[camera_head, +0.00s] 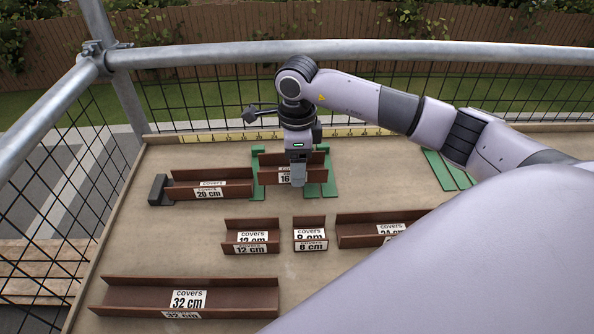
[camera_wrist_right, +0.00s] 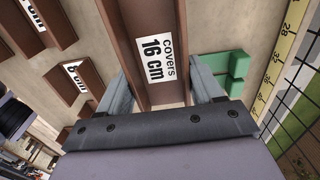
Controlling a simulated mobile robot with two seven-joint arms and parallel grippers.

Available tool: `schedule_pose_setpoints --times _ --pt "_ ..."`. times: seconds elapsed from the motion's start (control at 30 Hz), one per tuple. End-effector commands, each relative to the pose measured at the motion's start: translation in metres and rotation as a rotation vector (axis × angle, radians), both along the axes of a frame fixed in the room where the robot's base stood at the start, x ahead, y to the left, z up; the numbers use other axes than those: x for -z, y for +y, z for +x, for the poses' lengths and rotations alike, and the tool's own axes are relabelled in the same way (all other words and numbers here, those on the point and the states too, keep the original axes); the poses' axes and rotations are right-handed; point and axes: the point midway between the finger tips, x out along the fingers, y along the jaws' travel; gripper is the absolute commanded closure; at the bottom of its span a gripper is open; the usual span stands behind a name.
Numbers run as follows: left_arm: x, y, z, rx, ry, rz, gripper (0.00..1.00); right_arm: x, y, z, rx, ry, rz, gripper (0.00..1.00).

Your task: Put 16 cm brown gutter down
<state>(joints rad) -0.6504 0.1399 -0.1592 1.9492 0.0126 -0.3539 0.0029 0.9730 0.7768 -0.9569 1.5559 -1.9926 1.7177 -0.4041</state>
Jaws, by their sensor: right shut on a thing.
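The 16 cm brown gutter (camera_head: 268,172) is at the back of the board, among green pieces (camera_head: 257,180). It also shows in the right wrist view (camera_wrist_right: 148,22), with its "covers 16 cm" label facing the camera. My right gripper (camera_head: 298,180) comes down over it from above and hides part of its label. In the wrist view the two grey fingers (camera_wrist_right: 165,92) stand on either side of the gutter, shut on it. I cannot tell whether the gutter touches the board. My left gripper is not in view.
The 20 cm gutter (camera_head: 238,190) lies just left, with a dark block (camera_head: 158,190) at its end. The 12 cm (camera_head: 232,235), 8 cm (camera_head: 310,224), 24 cm (camera_head: 355,234) and 32 cm (camera_head: 135,297) gutters lie nearer. A yellow ruler (camera_head: 225,137) runs along the back edge, before a mesh railing.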

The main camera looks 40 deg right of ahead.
Motion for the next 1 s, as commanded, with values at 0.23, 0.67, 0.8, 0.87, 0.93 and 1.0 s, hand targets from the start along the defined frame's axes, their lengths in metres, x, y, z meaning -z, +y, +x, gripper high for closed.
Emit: schedule_pose_setpoints --times 0.23,0.67,0.8,0.87,0.93,1.0 --pt "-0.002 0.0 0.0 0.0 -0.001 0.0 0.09 0.03 0.0 0.0 0.0 0.001 0.0 0.67" --pt "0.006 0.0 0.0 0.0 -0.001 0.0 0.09 0.037 0.0 0.0 0.0 0.001 0.0 0.67" --pt "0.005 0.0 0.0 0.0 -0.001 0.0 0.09 0.037 0.0 0.0 0.0 0.001 0.0 0.09" --pt "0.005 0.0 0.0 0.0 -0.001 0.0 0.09 0.037 0.0 0.0 0.0 0.001 0.0 0.09" --pt "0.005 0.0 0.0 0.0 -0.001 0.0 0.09 0.037 0.0 0.0 0.0 0.001 0.0 0.09" --pt "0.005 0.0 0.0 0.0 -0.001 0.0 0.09 0.037 0.0 0.0 0.0 0.001 0.0 0.09"
